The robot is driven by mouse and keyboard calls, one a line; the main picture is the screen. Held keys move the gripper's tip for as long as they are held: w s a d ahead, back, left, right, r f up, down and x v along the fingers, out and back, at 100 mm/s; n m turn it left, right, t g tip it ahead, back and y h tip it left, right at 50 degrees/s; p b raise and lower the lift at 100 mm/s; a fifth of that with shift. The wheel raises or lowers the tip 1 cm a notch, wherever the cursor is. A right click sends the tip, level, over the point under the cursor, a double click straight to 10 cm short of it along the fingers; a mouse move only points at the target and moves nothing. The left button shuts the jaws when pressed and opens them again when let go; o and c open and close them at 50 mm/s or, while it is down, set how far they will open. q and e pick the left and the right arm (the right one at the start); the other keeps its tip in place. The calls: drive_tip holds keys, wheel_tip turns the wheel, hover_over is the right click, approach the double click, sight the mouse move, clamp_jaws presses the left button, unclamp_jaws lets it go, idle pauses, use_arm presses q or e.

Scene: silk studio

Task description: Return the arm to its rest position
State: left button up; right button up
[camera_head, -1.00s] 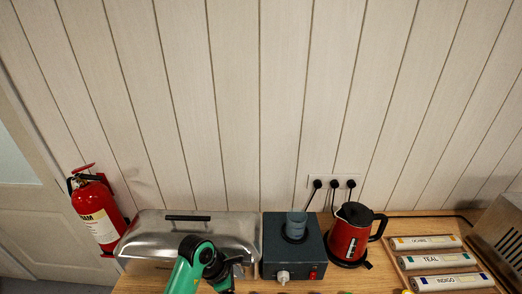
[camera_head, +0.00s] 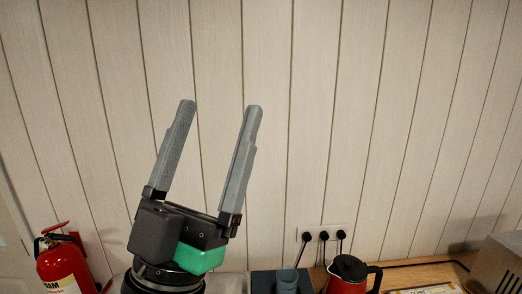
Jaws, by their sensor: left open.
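My left gripper (camera_head: 220,107) is raised in front of the plank wall in the head view. Its two grey fingers point up, stand wide apart and have nothing between them. The black and green gripper body hides part of the counter below. My right gripper is not in view.
A red fire extinguisher (camera_head: 68,268) stands at the lower left. A blue-grey cup (camera_head: 287,280) sits on a dark box (camera_head: 261,284) at the bottom. A red kettle (camera_head: 346,275) stands to its right. Black plugs (camera_head: 323,236) sit in the wall socket. A metal appliance (camera_head: 500,266) is at the right edge.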

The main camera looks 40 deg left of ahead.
use_arm(q)
drive_tip(key=d+m+h, duration=0.1)
drive_tip(key=h, duration=0.2)
drive_tip(key=w+d+m+h, duration=0.1)
drive_tip(key=d+h, duration=0.1)
drive_tip(key=h, duration=0.1)
drive_tip(key=d+f+m+g+h, duration=0.1)
drive_tip(key=d+h, duration=0.1)
drive_tip(key=h, duration=0.1)
drive_tip(key=shift+w+d+f+h, duration=0.1)
drive_tip(key=shift+w+d+h, duration=0.1)
drive_tip(key=shift+h, duration=0.1)
